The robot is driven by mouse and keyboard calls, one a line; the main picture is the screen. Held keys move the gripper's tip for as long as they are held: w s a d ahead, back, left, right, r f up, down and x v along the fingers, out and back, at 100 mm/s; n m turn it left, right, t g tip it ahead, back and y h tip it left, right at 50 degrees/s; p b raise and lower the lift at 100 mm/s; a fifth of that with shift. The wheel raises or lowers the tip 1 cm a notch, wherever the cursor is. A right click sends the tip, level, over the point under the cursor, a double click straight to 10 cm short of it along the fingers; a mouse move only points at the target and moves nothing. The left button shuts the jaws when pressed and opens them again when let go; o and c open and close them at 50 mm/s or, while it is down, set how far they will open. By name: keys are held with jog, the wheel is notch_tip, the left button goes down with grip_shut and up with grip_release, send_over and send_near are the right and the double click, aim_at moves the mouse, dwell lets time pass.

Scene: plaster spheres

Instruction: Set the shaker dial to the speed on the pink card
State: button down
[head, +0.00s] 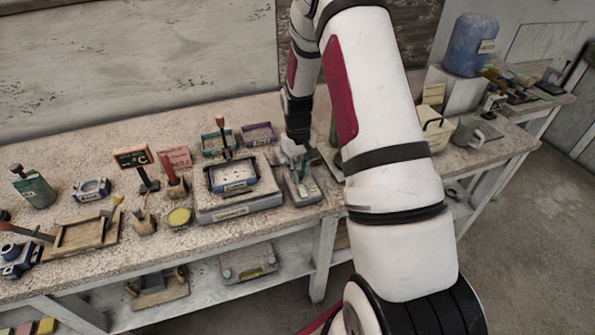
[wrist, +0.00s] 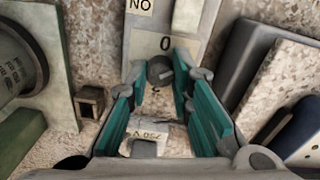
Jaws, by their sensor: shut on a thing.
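The pink card (head: 176,157) stands toward the back of the bench in the head view; its writing is too small to read. My gripper (head: 293,150) points down over a narrow grey unit (head: 303,190). In the wrist view, my gripper's teal fingers (wrist: 161,78) are shut on a small round grey dial (wrist: 160,70), one on each side. A pale label with a "0" (wrist: 166,43) lies just above the dial; another mark below it is partly covered. A flat grey device with a framed tray (head: 240,208) sits left of my gripper; I cannot tell which body is the shaker.
A red-handled tool (head: 222,135) stands near two small trays behind the device. A yellow round dish (head: 180,217) and a wooden tray (head: 82,234) lie to the left.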

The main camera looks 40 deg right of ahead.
jog(key=m+b, duration=0.2)
jog(key=m, duration=0.4)
jog(key=shift+w+m, duration=0.1)
jog(key=shift+m, duration=0.2)
jog(key=m+b, duration=0.2)
jog(key=m, duration=0.4)
jog(key=shift+m, duration=0.4)
jog(key=c, duration=1.7)
grip_release()
jog(key=shift+r, duration=0.15)
notch_tip(320, 180, up, 12)
jog(key=shift+w+f, duration=0.1)
jog(key=shift+a, duration=0.15)
